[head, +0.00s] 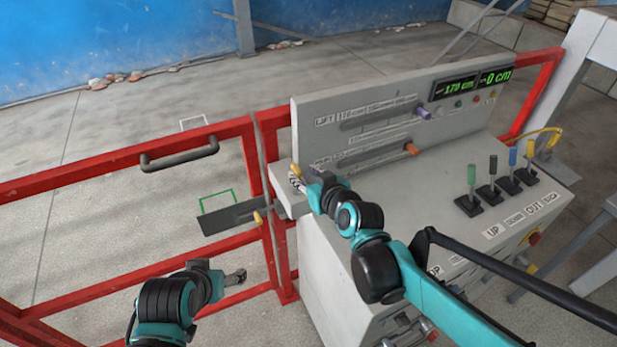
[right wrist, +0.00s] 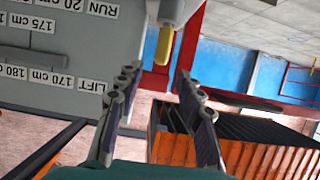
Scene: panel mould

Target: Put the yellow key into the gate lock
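A yellow piece that looks like the key (head: 295,171) stands upright at the pale grey box (head: 288,204) beside the gate post. In the right wrist view the yellow piece (right wrist: 164,45) projects from a pale housing (right wrist: 172,11). My right gripper (head: 299,184) is beside it, and its fingers (right wrist: 158,84) are apart with nothing between them. The yellow piece lies just beyond the fingertips. Another yellow piece (head: 257,218) is at the dark grey plate (head: 230,215) on the red gate (head: 120,160). My left gripper (head: 237,276) is low before the gate; its opening is unclear.
The control panel (head: 365,125) has a purple knob (head: 423,112), an orange knob (head: 412,149) and several coloured levers (head: 471,180). A black handle (head: 180,158) is on the gate. A black bar crosses the lower right. Open floor lies beyond the gate.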

